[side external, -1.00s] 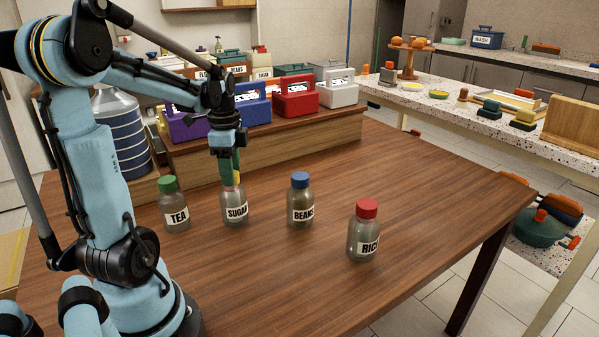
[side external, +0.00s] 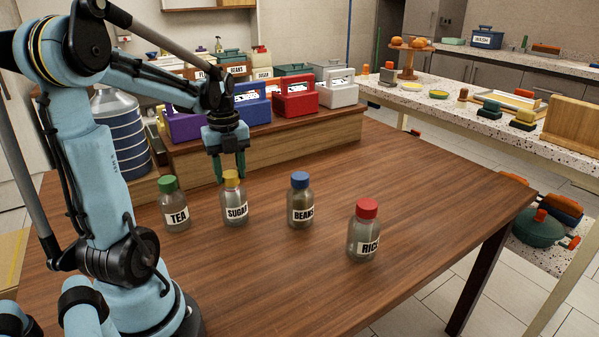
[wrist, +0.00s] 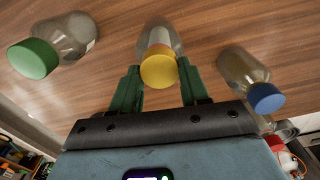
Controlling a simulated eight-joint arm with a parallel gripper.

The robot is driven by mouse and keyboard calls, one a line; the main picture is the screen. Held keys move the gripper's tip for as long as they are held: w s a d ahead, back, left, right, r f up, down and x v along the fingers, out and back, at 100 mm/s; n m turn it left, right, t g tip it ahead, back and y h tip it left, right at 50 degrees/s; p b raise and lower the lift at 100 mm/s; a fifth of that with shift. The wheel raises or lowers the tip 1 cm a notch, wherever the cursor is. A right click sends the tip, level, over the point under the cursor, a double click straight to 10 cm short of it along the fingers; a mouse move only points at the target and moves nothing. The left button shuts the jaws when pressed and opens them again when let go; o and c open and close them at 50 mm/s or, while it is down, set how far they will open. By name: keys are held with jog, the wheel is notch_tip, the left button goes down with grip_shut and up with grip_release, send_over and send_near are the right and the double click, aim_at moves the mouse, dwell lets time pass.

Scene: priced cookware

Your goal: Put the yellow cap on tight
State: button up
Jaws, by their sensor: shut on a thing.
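The yellow cap (side external: 232,177) sits on the mouth of the clear jar labelled SUGAR (side external: 236,205), which stands upright on the wooden table. In the wrist view the yellow cap (wrist: 158,71) is between my gripper's two green fingers (wrist: 159,72), one on each side. My gripper (side external: 229,172) points down at the cap and is shut on it. The SUGAR jar (wrist: 159,36) extends beyond the cap in the wrist view. I cannot tell how tight the cap is.
A green-capped TEA jar (side external: 174,210) stands to the left. A blue-capped BEANS jar (side external: 301,205) and a red-capped RICE jar (side external: 364,235) stand to the right. A wooden riser (side external: 270,150) with coloured boxes lies behind. The table's front right is clear.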

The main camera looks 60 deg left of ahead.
aim_at(230, 174)
jog(key=shift+m, duration=0.3)
jog(key=o, duration=1.1)
jog(key=shift+r, duration=0.15)
jog(key=shift+r, duration=2.35)
jog(key=w+d+f+n+t, duration=0.1)
jog(key=d+n+t, duration=0.1)
jog(key=d+n, duration=0.4)
jog(key=w+d+f+n+t, duration=0.1)
jog(key=w+d+n+t, duration=0.1)
jog(key=d+n, duration=0.5)
jog(key=w+d+f+n+t, duration=0.1)
jog(key=d+n+t, duration=0.2)
jog(key=d+n, duration=0.3)
jog(key=shift+w+d+n, duration=0.15)
jog(key=shift+d+n, duration=0.05)
jog(key=shift+d, duration=1)
jog(key=shift+w+d+n, duration=0.15)
jog(key=shift+d+n, duration=0.05)
jog(key=shift+d, duration=0.95)
